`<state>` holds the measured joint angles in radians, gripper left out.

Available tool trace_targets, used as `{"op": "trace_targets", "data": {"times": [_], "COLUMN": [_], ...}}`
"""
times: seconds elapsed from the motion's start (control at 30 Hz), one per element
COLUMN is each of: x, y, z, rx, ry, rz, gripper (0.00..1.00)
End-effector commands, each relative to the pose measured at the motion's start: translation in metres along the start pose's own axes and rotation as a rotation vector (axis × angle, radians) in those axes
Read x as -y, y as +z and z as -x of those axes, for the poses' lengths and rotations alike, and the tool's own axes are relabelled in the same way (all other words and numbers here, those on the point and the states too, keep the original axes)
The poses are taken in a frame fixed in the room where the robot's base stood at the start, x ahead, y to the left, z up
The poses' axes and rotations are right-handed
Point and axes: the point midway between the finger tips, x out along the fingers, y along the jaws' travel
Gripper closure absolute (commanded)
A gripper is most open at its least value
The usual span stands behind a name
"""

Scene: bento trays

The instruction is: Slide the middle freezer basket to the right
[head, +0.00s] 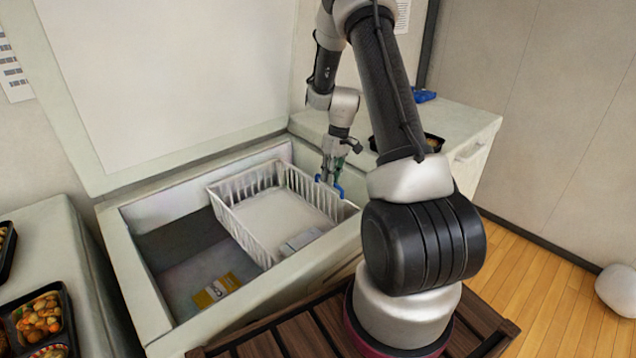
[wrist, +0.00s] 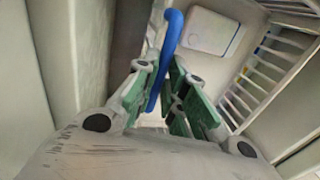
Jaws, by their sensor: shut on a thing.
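A white slatted basket (head: 240,222) sits inside the open chest freezer (head: 135,285), in the middle to right part of its opening. It is the only basket I see. A blue handle (head: 338,189) is at its right end; the handle also shows in the wrist view (wrist: 170,32). My gripper (head: 330,172) is at that end, shut on the blue handle. In the wrist view, the green fingers of my gripper (wrist: 161,85) stand on either side of the handle. A pale flat packet (head: 302,240) lies in the basket near its front.
A yellow packet (head: 217,289) lies on the freezer floor, left of the basket. The raised lid (head: 170,75) stands behind. A counter with a dark food tray (head: 433,142) and a blue object (head: 424,96) adjoins on the right. Food trays (head: 40,318) sit on the left counter.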

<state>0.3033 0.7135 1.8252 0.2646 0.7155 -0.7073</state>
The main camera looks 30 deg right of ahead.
Motion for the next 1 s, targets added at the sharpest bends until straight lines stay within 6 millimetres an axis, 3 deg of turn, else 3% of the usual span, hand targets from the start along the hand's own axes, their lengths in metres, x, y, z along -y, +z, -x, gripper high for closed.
{"op": "trace_targets", "data": {"times": [0.2, 0.6, 0.63, 0.73, 1.0], "x": [-0.015, -0.017, -0.017, -0.017, -0.017], "y": [0.000, -0.001, -0.001, -0.001, 0.000], "z": [0.003, 0.004, 0.004, 0.004, 0.004], "rx": [0.000, -0.001, -0.001, -0.001, 0.000], "ry": [0.001, 0.001, 0.001, 0.001, 0.000], "rz": [0.000, 0.001, 0.001, 0.000, 0.000], "gripper": [1.00, 1.00, 0.86, 0.68, 0.67]}}
